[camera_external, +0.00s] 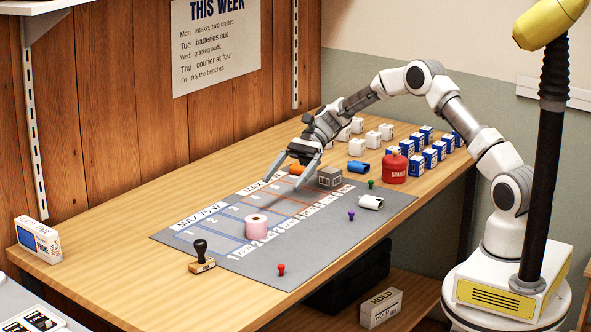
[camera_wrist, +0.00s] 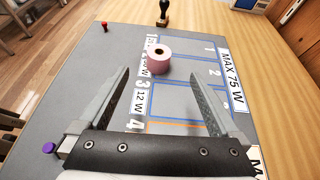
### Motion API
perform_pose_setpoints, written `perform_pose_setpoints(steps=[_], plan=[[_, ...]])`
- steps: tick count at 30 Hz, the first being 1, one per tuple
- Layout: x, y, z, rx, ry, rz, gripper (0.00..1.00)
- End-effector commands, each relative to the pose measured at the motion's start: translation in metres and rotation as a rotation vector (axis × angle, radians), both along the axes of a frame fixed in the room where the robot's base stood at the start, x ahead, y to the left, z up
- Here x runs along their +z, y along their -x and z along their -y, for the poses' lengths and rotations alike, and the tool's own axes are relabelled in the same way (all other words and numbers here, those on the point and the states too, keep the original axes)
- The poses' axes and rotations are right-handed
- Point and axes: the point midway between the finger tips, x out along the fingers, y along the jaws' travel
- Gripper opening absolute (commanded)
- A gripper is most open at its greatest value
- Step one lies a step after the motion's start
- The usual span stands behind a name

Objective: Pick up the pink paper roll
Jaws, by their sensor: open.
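The pink paper roll (camera_external: 256,226) stands upright on the grey mat (camera_external: 330,232), over the blue grid lines at the mat's left part. In the wrist view the roll (camera_wrist: 158,58) is beyond the fingertips, a little left of the middle, with its core hole showing on top. My gripper (camera_external: 290,178) is open and empty above the mat, behind and to the right of the roll in the external view. In the wrist view my gripper (camera_wrist: 159,78) has its two fingers wide apart, with bare mat between them. Nothing touches the roll.
Blue-and-white boxes (camera_external: 416,165) fill the table's back right.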

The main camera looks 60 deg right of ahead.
Motion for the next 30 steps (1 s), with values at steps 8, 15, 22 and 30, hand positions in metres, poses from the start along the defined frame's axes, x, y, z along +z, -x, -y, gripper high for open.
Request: perform_pose_setpoints(steps=[8, 15, 22, 30], plan=[[-0.02, -0.005, -0.017, -0.02, -0.037, -0.033, 0.99], [-0.041, -0.003, -0.066, -0.018, -0.035, -0.031, 0.99], [-0.055, -0.002, -0.102, -0.02, -0.034, -0.03, 0.99], [-0.061, 0.0, -0.116, -0.021, -0.034, -0.03, 0.99]])
